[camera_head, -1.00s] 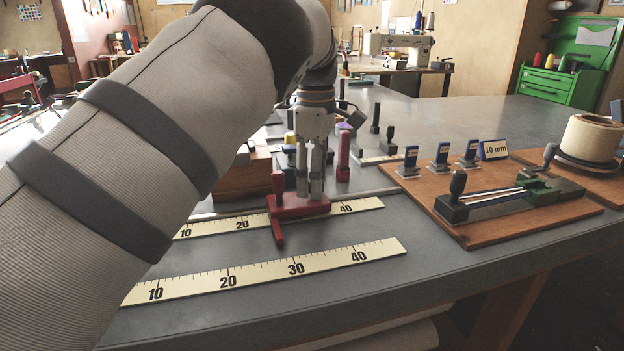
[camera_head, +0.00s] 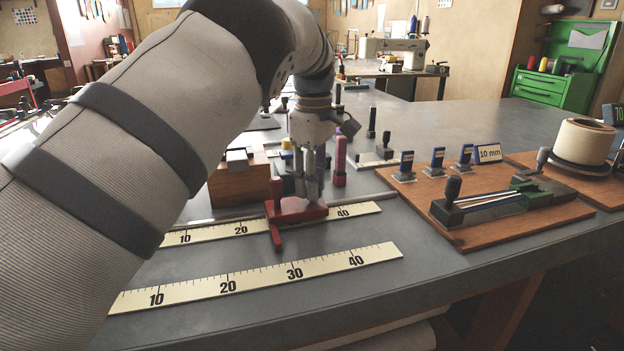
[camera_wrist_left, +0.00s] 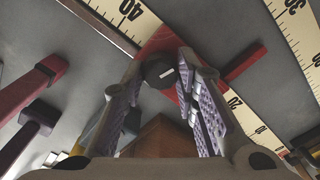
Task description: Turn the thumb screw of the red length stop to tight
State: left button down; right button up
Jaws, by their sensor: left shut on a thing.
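The red length stop (camera_head: 287,212) sits across the far ruler strip (camera_head: 190,236), near its 30 to 40 part. Its arm points towards the near ruler. My left gripper (camera_head: 308,200) reaches down onto the stop from above. In the left wrist view the stop's red body (camera_wrist_left: 165,42) lies under the fingers. The black thumb screw (camera_wrist_left: 159,73) with a short white mark sits between the fingertips of my left gripper (camera_wrist_left: 160,78), which is shut on it. In the head view the fingers hide the screw. My right gripper is not in view.
A near ruler strip (camera_head: 262,280) lies in front on the grey table. A wooden block (camera_head: 238,184) is left of the gripper. A crimson upright piece (camera_head: 340,160) stands close behind it. At right, a wooden board (camera_head: 480,228) carries a clamp and blue tags.

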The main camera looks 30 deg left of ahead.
pick_arm(q)
jog(key=m, duration=0.3)
jog(key=shift+m, duration=0.4)
jog(key=m, duration=0.3)
jog(key=shift+f+m, duration=0.1)
jog(key=shift+m, duration=0.2)
jog(key=m, duration=0.3)
jog(key=shift+m+p, duration=0.3)
jog(key=m, duration=0.3)
jog(key=shift+m, duration=0.3)
jog(key=m, duration=0.3)
jog(key=shift+f+m, duration=0.1)
jog(key=shift+m, duration=0.2)
jog(key=m, duration=0.3)
jog(key=shift+m, duration=0.3)
jog(key=m, duration=0.6)
jog(key=shift+s, duration=0.1)
jog(key=shift+m, duration=0.4)
